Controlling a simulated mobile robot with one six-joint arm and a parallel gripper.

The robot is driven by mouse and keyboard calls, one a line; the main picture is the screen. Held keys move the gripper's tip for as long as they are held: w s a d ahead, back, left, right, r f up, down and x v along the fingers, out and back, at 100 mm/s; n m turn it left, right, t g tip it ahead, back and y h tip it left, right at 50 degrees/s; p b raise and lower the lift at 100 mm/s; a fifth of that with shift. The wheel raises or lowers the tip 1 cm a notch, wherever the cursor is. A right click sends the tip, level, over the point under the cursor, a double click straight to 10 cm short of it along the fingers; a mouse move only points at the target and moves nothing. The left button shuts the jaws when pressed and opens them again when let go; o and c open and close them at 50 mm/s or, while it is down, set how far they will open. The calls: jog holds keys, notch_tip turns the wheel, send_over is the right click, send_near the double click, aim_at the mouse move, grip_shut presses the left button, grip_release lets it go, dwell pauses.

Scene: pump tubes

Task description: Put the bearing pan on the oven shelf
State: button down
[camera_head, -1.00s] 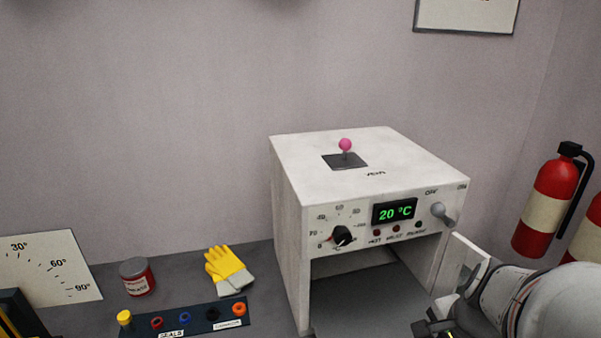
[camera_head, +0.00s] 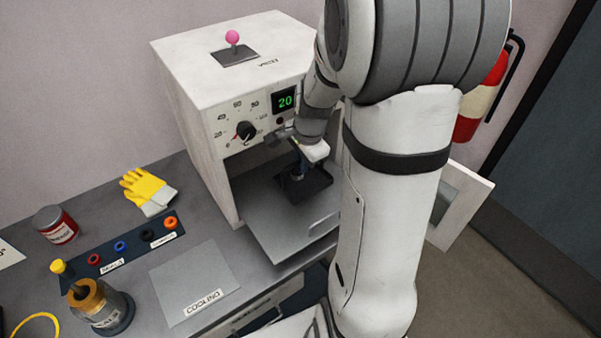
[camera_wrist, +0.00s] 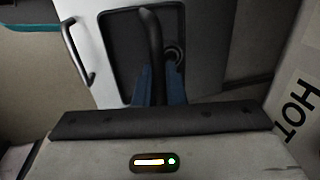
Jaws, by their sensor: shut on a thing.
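The black bearing pan (camera_head: 313,186) is at the mouth of the white oven (camera_head: 190,110), over the grey oven shelf (camera_head: 265,218). I cannot tell whether it rests on the shelf or hangs just above it. My gripper (camera_head: 299,163) is over the pan, partly hidden by my arm. In the wrist view, the blue fingers of my gripper (camera_wrist: 159,88) are shut on the pan's upright dark handle (camera_wrist: 151,40). The dark pan (camera_wrist: 116,50) and a round metal bearing (camera_wrist: 174,55) show beyond the fingers. The oven door (camera_head: 468,205) stands open at the right.
A cooling plate (camera_head: 195,280), a seals rack (camera_head: 130,240), yellow gloves (camera_head: 147,190), a red tin (camera_head: 56,224) and a bottle (camera_head: 98,305) are on the bench left of the oven. A bar handle (camera_wrist: 78,52) shows in the wrist view. The oven display reads 20.

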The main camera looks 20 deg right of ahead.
aim_at(301, 181)
notch_tip(301, 181, down, 6)
jog(key=shift+w+f, duration=0.15)
jog(key=shift+f, duration=0.05)
dwell(0.3)
jog(key=c, duration=1.5)
grip_release()
